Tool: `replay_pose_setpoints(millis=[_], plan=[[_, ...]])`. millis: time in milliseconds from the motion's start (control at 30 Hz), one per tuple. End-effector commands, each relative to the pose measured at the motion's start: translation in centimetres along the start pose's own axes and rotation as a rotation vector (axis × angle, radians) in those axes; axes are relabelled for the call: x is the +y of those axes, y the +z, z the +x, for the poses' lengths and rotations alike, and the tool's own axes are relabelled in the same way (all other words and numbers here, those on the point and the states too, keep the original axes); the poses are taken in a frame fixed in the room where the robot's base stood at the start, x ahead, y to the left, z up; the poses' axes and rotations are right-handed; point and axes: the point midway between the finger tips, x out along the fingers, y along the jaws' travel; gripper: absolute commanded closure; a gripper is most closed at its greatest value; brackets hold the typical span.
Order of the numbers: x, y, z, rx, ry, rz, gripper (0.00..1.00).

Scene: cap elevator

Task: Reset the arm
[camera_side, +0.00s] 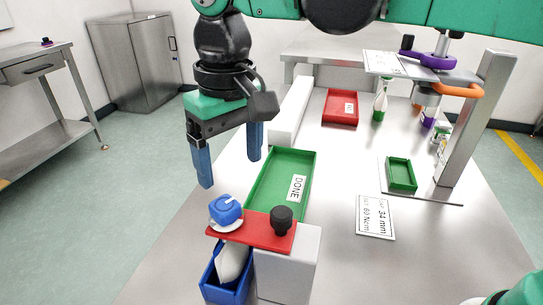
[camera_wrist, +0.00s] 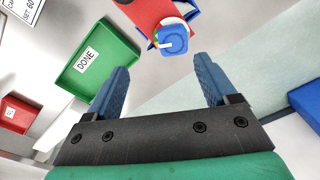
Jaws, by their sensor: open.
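My gripper (camera_side: 230,168) is open, with its two blue fingers pointing down and nothing between them. In the side view it hangs above the near left part of the table, left of the green DONE tray (camera_side: 268,208). In the wrist view the gripper (camera_wrist: 163,88) shows both fingers spread apart. A blue cap (camera_side: 225,210) sits on the left end of a red plate (camera_side: 235,230), below the fingers and apart from them. The cap also shows in the wrist view (camera_wrist: 173,40), beyond the fingertips.
A black knob (camera_side: 281,219) stands on the red plate. A blue bin (camera_side: 211,285) holding a white object is below it. A red tray (camera_side: 341,108), a small green tray (camera_side: 402,174) and a metal post (camera_side: 478,120) with orange and purple holders stand farther right. A white card (camera_side: 375,216) lies on the table.

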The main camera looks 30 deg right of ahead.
Motion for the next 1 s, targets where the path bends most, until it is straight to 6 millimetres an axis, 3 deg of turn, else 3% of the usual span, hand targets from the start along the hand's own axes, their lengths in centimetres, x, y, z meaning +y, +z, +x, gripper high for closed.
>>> replay_pose_setpoints(millis=[167,300,500,700,1000], plan=[[6.5,1.4,0.1,0.142,-0.027,0.075,0.21],[11.8,3.9,1.2,0.288,-0.021,0.135,0.21],[17.2,7.9,4.0,0.471,0.035,0.204,0.21],[19.5,10.2,6.0,0.568,0.088,0.237,0.21],[19.9,10.5,6.3,0.584,0.098,0.24,0.21]])
